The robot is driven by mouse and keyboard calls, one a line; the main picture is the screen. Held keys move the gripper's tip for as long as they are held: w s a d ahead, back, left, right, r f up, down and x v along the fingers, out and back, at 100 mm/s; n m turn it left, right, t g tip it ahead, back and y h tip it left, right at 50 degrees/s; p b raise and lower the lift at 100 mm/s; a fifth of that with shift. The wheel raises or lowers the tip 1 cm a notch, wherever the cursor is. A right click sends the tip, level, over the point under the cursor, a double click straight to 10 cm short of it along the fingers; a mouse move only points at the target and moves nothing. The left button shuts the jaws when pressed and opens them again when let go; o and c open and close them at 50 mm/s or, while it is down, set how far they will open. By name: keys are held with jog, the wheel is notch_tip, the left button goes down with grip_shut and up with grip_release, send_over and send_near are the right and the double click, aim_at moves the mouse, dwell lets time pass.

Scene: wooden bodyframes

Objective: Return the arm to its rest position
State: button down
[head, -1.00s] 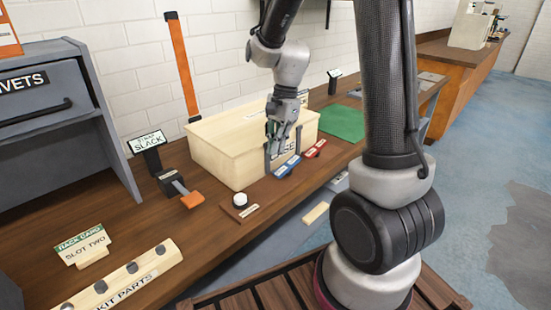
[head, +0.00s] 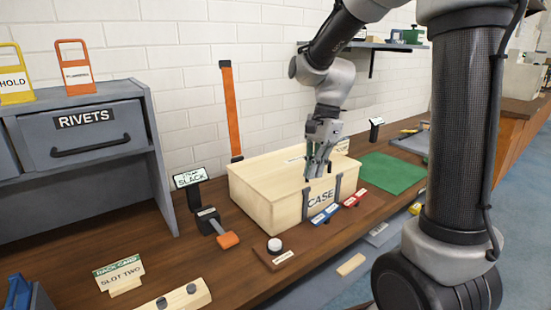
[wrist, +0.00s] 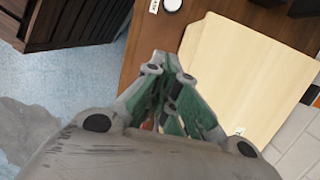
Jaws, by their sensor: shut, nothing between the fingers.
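My gripper (head: 319,172) shows in the head view in front of the wooden box marked CASE (head: 262,197), overlapping its lid and front side. Its fingers point down and look closed and empty. In the wrist view my gripper (wrist: 168,62) has its green-lined fingers drawn together, with nothing between them. The pale lid of the box (wrist: 240,75) lies to the right of the fingers there. I cannot tell the exact gap between the fingertips and the box.
The wooden bench carries a green mat (head: 392,173), blue (head: 325,214) and red (head: 354,198) tags, a white button block (head: 274,245), an orange-handled lever (head: 228,240) and a rack card (head: 119,275). A grey RIVETS cabinet (head: 70,170) stands left. A shelf (head: 370,46) hangs on the wall.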

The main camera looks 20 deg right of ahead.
jog(key=s+d+r+n+t+h, duration=0.1)
jog(key=s+d+r+n+t, duration=0.1)
jog(key=s+n, duration=0.5)
jog(key=s+d+r+n+t+h, duration=0.1)
jog(key=s+d+r+n+t, duration=0.2)
jog(key=s, duration=0.8)
notch_tip(320, 180, up, 3)
jog(key=d+n, duration=0.2)
jog(key=n, duration=0.2)
jog(key=shift+s+d+f, duration=0.2)
